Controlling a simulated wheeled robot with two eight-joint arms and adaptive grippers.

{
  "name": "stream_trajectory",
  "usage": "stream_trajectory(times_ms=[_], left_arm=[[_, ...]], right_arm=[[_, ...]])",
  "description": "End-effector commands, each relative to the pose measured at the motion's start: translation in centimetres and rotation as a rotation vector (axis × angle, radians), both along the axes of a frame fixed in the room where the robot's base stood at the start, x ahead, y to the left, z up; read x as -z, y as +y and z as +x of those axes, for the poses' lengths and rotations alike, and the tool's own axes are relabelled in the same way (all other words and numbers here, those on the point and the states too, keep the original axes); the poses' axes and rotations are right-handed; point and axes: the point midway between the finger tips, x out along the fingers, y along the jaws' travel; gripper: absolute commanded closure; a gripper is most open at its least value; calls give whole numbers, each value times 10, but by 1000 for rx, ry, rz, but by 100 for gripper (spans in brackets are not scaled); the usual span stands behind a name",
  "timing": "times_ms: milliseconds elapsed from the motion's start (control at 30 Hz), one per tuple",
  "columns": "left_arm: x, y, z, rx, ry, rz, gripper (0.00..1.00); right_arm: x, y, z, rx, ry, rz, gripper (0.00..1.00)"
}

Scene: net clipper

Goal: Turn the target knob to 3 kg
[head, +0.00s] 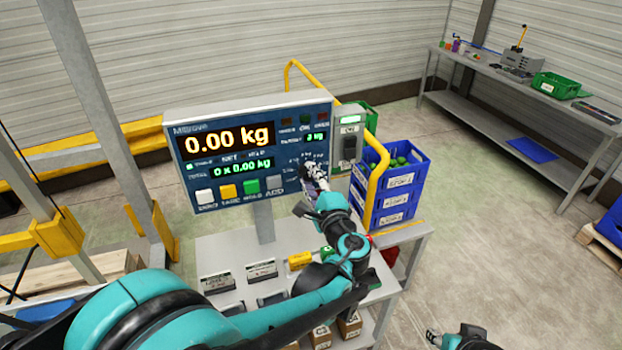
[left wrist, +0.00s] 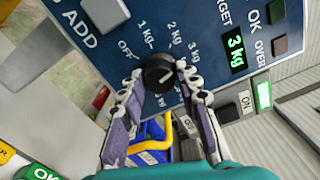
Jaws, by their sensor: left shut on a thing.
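The black target knob (left wrist: 158,74) sits on the blue scale panel (head: 180,148), ringed by OFF, 1 kg, 2 kg and 3 kg marks. The small green target display (left wrist: 236,50) reads 3 kg; it also shows in the head view (head: 316,137). My left gripper (head: 312,172) reaches the panel's lower right. In the left wrist view its fingertips (left wrist: 160,70) are shut on opposite sides of the knob. The knob is hidden behind the gripper in the head view. My right gripper (head: 433,338) is at the bottom edge, far from the panel; its opening is unclear.
The main display (head: 228,137) reads 0.00 kg. Coloured buttons (head: 228,191) line the panel's lower edge. A switch box (head: 349,148) and a yellow rail (head: 377,165) stand close on the right. Blue crates (head: 397,200) are behind.

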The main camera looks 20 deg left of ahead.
Motion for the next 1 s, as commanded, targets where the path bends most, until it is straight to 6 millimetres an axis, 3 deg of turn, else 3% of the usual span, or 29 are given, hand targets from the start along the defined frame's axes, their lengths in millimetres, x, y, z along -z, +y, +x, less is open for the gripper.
stream_trajectory(times_ms=[400,967,1000], left_arm=[[-1,0,1,0,113,171,97],[-1,0,1,0,131,198,97],[-1,0,1,0,131,198,65]], right_arm=[[1,0,0,0,0,0,60],[1,0,0,0,0,0,60],[1,0,0,0,0,0,60]])
